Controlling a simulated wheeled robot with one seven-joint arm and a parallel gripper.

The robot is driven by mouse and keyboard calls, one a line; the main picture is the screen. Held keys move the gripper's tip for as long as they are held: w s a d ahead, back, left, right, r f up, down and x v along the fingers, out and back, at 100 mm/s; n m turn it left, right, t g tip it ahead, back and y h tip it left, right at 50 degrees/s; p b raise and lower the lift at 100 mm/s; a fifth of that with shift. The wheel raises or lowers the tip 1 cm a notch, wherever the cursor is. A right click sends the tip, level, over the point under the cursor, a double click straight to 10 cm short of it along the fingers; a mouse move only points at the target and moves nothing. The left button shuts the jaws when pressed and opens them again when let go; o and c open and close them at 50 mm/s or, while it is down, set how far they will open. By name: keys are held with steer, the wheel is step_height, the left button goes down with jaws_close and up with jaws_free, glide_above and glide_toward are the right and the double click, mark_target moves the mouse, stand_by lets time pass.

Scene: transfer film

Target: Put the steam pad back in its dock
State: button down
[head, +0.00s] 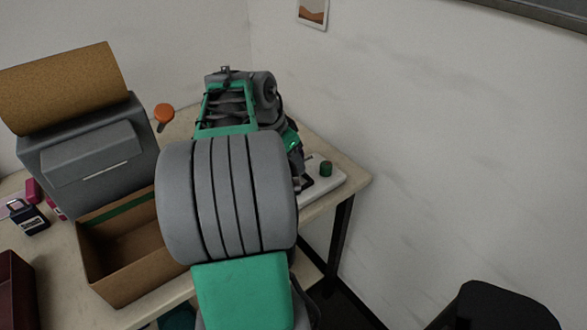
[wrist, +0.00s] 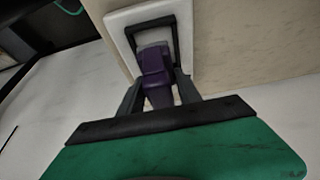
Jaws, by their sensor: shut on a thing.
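The steam pad, which I take to be the purple piece with a grey end (wrist: 153,64), is between the fingers of my gripper (wrist: 158,82) in the wrist view. My gripper is shut on it. Beyond it is a white plate (wrist: 117,23) with a black open frame (wrist: 150,23), which looks like the dock. The pad overlaps the frame's opening in the picture; I cannot tell whether it touches or sits inside it. In the head view my arm hides the pad and the fingers.
A white base (head: 333,179) with a green knob (head: 326,169) is near the table's right edge. An open cardboard box (head: 110,262), a grey machine (head: 92,160), an orange knob-shaped thing (head: 163,113) and a padlock-like item (head: 28,217) are left of my arm. A black chair (head: 497,308) is lower right.

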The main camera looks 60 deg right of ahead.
mark_target(294, 169)
steer(key=shift+w+a+x, duration=0.1)
steer(key=shift+a+x, duration=0.05)
steer(key=shift+x, duration=0.75)
steer(key=shift+w+a+x, duration=0.1)
steer(key=shift+a+x, duration=0.05)
steer(key=shift+x, duration=0.8)
steer(key=shift+f, duration=0.25)
steer(key=shift+f, duration=0.15)
steer(key=c, duration=0.8)
jaws_free()
steer(key=shift+c, duration=0.2)
steer(key=shift+r, duration=0.35)
steer(key=v, duration=1.1)
steer(key=shift+a+r+p, duration=0.2)
steer(key=shift+r+p, duration=0.1)
steer(key=shift+w, duration=0.1)
